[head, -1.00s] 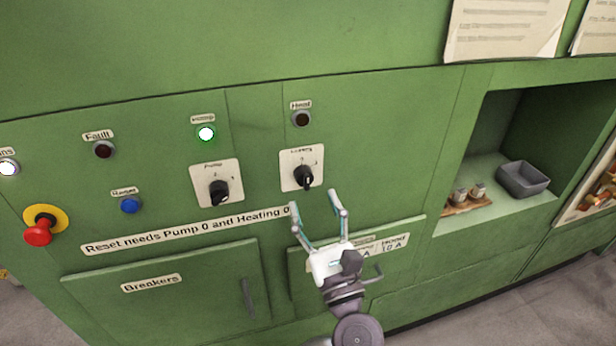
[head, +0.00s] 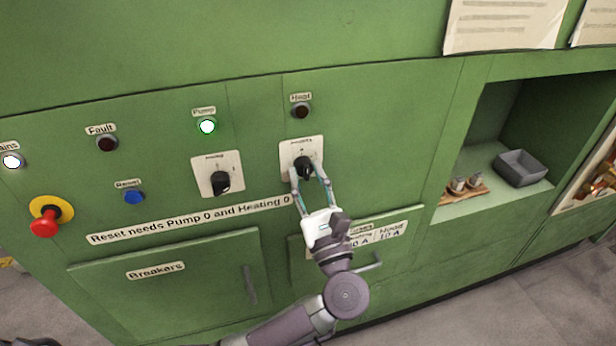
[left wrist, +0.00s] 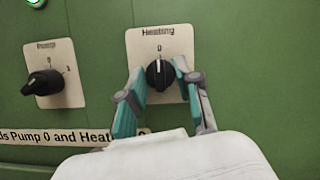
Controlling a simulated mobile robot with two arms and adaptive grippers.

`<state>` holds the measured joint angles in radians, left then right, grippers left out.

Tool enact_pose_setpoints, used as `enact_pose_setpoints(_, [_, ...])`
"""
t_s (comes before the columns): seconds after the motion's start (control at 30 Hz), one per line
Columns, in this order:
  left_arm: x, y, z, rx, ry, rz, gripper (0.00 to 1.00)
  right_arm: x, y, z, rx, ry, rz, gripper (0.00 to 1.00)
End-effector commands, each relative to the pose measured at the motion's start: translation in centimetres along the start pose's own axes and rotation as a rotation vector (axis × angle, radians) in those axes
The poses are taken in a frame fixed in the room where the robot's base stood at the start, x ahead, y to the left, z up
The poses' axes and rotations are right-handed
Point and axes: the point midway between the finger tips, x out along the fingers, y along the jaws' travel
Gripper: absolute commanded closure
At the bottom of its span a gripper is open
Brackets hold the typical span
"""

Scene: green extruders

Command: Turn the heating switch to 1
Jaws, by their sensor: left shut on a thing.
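The heating switch is a black rotary knob (head: 303,163) on a white plate (head: 288,150). In the left wrist view the knob (left wrist: 159,75) has its pale mark up, towards the 0 on the plate labelled Heating (left wrist: 176,41). My left gripper (head: 308,172) has come up from below and is shut on this knob. Its teal fingers (left wrist: 160,82) stand on the knob's left and right sides. The front of the knob and its mark show between them. My right gripper is not in view.
The pump switch (head: 221,182) is left of the heating switch. The heat lamp (head: 301,110) above is dark; the pump lamp (head: 207,126) is lit green. The breakers door (head: 170,300) and its handle (head: 249,285) are below left. A recess holds a grey bin (head: 520,168).

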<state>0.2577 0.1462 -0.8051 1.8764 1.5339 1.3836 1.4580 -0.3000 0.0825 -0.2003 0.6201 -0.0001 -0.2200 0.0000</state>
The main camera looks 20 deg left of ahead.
Motion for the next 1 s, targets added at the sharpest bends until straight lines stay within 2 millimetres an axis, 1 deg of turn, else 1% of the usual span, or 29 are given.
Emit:
enact_pose_setpoints(0.33, [0.0,0.1,0.0,0.043,0.005,-0.017,1.00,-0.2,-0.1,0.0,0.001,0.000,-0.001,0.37])
enact_pose_setpoints(0.57, [0.0,0.2,0.1,0.173,0.012,-0.068,1.00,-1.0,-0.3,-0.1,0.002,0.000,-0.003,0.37])
enact_pose_setpoints(0.77, [0.1,0.3,0.4,0.341,0.023,-0.135,1.00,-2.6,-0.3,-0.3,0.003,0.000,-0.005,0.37])
enact_pose_setpoints(1.0, [0.2,0.3,0.7,0.553,0.034,-0.222,1.00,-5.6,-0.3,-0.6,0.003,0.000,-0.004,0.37])
